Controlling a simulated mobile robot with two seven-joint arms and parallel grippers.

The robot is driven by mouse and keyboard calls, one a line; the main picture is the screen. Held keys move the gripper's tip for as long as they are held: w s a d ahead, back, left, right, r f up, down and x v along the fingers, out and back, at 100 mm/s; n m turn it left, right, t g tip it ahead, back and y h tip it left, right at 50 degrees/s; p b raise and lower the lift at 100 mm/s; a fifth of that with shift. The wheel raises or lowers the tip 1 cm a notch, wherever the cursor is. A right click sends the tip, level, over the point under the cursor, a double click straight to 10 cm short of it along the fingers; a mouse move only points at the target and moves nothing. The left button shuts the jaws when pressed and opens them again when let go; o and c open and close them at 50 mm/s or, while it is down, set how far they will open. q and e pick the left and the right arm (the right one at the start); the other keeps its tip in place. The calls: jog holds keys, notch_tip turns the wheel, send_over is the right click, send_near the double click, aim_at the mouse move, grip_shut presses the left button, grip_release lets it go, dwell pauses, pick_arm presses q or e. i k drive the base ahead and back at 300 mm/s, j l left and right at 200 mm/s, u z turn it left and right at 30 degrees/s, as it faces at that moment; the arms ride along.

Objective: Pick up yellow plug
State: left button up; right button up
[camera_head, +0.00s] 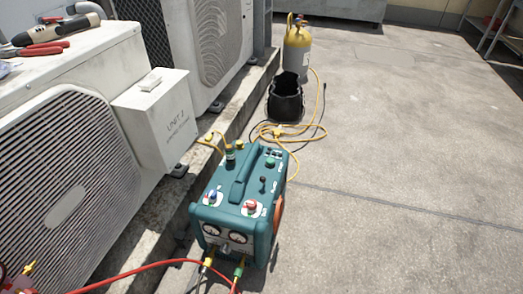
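Yellow fittings show near the teal machine (240,205). One yellow piece (278,131) lies among the coiled yellow hose on the ground behind the machine. A small yellow piece (240,146) sits at the machine's back left edge, and another yellow fitting (209,136) is on a hose beside the white box. I cannot tell for sure which of these is the yellow plug; they are small in the picture. Neither of my grippers is in view.
White condenser units (68,190) stand along the left on a concrete curb. A black bucket (286,98) and a yellow-topped grey cylinder (298,52) stand at the back. A red hose (135,270) crosses bottom left. Red-handled pliers (42,48) lie on the near unit. Right floor is clear.

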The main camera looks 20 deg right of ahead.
aim_at(209, 136)
jog(key=i+l+u, duration=0.1)
jog(key=l, duration=0.25)
jog(key=i+l+u, duration=0.15)
jog(key=i+l, duration=0.15)
jog(key=i+l+u, duration=0.1)
jog(key=l, duration=0.35)
jog(key=i+l+u, duration=0.15)
jog(key=l, duration=0.25)
jog(key=i+l+u, duration=0.1)
jog(key=i+l, duration=0.15)
jog(key=l, duration=0.15)
jog(key=i+l+u, duration=0.1)
jog(key=l, duration=0.35)
jog(key=i+l+u, duration=0.15)
jog(key=l, duration=0.3)
jog(key=l+u, duration=0.1)
jog(key=l, duration=0.3)
jog(key=i, duration=0.05)
